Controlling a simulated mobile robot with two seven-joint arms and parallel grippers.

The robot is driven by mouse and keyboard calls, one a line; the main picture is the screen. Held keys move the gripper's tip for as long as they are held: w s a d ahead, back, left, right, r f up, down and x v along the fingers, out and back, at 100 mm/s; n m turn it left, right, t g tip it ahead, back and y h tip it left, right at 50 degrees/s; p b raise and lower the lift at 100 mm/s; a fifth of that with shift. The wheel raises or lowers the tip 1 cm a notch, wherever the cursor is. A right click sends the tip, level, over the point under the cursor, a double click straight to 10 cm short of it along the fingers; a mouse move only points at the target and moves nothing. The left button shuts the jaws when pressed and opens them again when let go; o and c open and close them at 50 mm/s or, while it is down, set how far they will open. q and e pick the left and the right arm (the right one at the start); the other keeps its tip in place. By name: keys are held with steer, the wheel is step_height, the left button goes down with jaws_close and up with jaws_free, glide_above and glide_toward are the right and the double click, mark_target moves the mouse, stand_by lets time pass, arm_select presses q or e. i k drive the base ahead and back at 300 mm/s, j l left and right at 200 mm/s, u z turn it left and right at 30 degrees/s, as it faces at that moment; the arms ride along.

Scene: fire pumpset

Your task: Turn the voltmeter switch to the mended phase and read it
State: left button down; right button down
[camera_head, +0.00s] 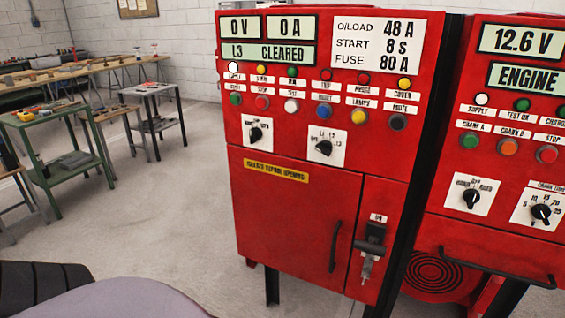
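The red pump panel (300,215) stands in front of me. Its rotary switch (324,147) on a white plate has small marks that look like L1, L2 and L3; I cannot tell which mark its black knob points to. A second black knob (256,133) sits to its left. The voltage display (239,27) reads 0 V and the current display (290,27) reads 0 A. The message display (267,54) below reads L3 CLEARED. Neither of my grippers shows in the head view.
The panel door has a vertical handle (335,246), and a black lever isolator (371,245) is beside it. A second red panel (500,190) stands at right, its display (521,41) reading 12.6 V. Benches (60,170) stand at left; the floor (180,220) between is clear.

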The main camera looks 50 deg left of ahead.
mark_target(325, 147)
steer(key=u, duration=1.25)
